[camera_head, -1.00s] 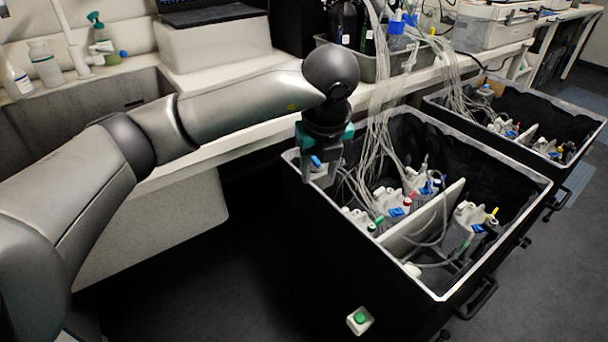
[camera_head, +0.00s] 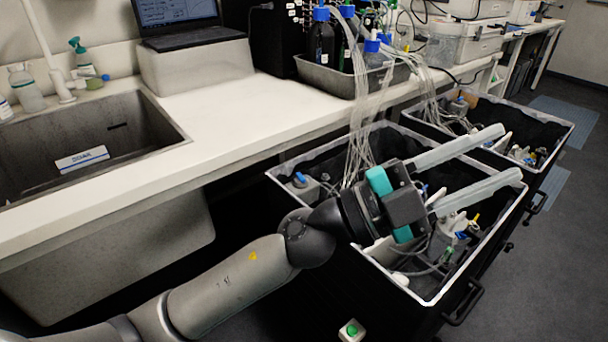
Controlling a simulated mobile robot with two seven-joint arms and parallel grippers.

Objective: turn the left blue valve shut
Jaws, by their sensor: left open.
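A small blue valve (camera_head: 300,177) sits on a grey-white container at the left corner of the nearer black bin (camera_head: 432,302). Another blue valve (camera_head: 461,235) shows on a white container at the right of that bin. My left gripper (camera_head: 510,153) is open and empty. It extends over the bin with both long pale fingers pointing right, well apart from the leftmost blue valve. The gripper hides the middle of the bin and the containers there. My right gripper is not in view.
A bundle of clear tubes (camera_head: 360,125) hangs from bottles in a grey tray (camera_head: 312,70) into the bin. A second black bin (camera_head: 562,118) stands behind. The white counter (camera_head: 200,128) with a sink runs along the left. A green button (camera_head: 351,330) is on the near side.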

